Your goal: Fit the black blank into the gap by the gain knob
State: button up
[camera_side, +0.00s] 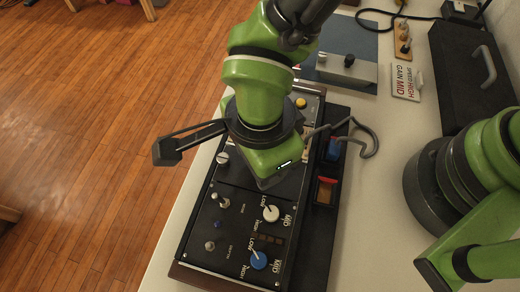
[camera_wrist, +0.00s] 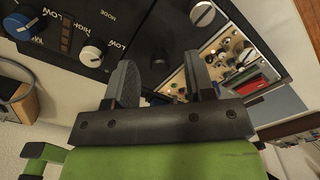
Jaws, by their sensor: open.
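My gripper (camera_wrist: 160,80) is open over the black control panel (camera_wrist: 135,20). Nothing clearly shows held between its fingers; a small dark switch on the panel shows behind them. In the side view my gripper hides the panel's middle. A white knob (camera_side: 270,213) and a blue knob (camera_side: 258,260) carry LOW, MID and HIGH marks. I cannot read which knob is gain.
A black tray (camera_side: 317,240) beside the panel has a blue block (camera_side: 333,150) and a red-edged brown piece (camera_side: 326,190). A sign (camera_side: 405,82) reads GAIN MID, SPEED HIGH. A black case (camera_side: 470,75) stands at the right.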

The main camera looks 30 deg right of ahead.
notch_tip(320, 180, up, 10)
dwell(0.5)
jog(key=w+d+r+n+t+y, duration=0.25)
jog(key=d+r+n, duration=0.35)
jog(key=d+r, duration=0.6)
jog(key=s+d+r+n+t, duration=0.1)
jog(key=s+d+n+t, duration=0.1)
jog(key=d, duration=0.4)
jog(key=s+d+r+n+t, duration=0.1)
jog(key=s+d+n+t, duration=0.1)
jog(key=s+d+n, duration=0.2)
jog(key=d+n, duration=0.2)
jog(key=d, duration=0.1)
jog(key=shift+s+r+t, duration=0.25)
jog(key=shift+r+t, duration=0.05)
jog(key=shift+t, duration=0.05)
